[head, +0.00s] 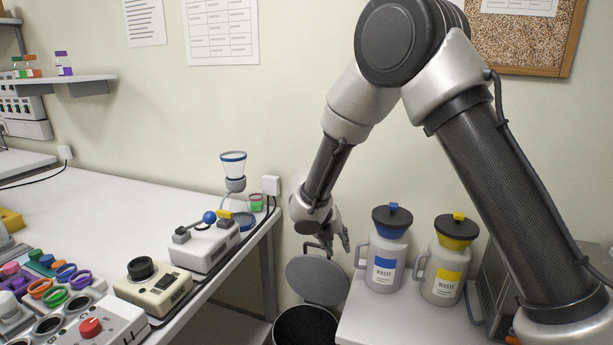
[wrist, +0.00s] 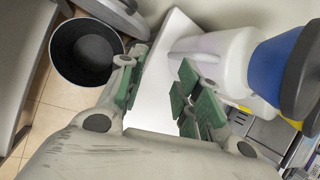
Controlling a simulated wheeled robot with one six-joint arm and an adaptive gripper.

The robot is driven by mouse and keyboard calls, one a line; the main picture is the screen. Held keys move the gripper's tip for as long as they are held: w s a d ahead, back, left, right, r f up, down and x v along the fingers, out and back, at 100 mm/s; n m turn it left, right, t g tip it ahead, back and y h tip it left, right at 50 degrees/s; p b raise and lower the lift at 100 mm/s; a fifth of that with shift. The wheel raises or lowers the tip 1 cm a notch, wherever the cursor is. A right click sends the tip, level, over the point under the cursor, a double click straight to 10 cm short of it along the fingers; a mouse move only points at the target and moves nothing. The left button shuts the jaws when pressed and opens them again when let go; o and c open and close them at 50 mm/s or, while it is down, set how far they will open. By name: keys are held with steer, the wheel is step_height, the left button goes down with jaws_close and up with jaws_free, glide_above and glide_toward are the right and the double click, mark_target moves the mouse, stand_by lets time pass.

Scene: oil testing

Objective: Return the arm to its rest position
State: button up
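My gripper (head: 338,240) hangs at the end of my bent arm in the head view, above the open grey-lidded bin and left of the waste jugs. In the wrist view my gripper (wrist: 160,88) shows two green-padded fingers spread wide apart with nothing between them. Past the fingers lies the white surface of the low side table (wrist: 150,105). The blue-lidded waste jug (wrist: 215,50) stands close beyond the right finger. The bin (wrist: 85,52) is beyond the left finger.
In the head view the bin (head: 305,328) has its lid (head: 318,280) raised. Blue (head: 385,262) and yellow (head: 445,270) waste jugs stand on the low table to the right. The workbench (head: 120,215) at left holds devices and coloured rings. A wall shelf (head: 75,82) is at upper left.

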steer(key=s+d+r+m+y, duration=0.2)
steer(key=s+d+r+m, duration=1)
steer(key=s+d+m, duration=0.2)
steer(key=s+d+r+m+y, duration=0.2)
steer(key=s+d+r+m, duration=1)
steer(key=s+m, duration=0.5)
steer(key=d+m, duration=0.1)
steer(key=m, duration=0.3)
steer(key=shift+s+d+r, duration=0.2)
steer(key=shift+s+d, duration=0.2)
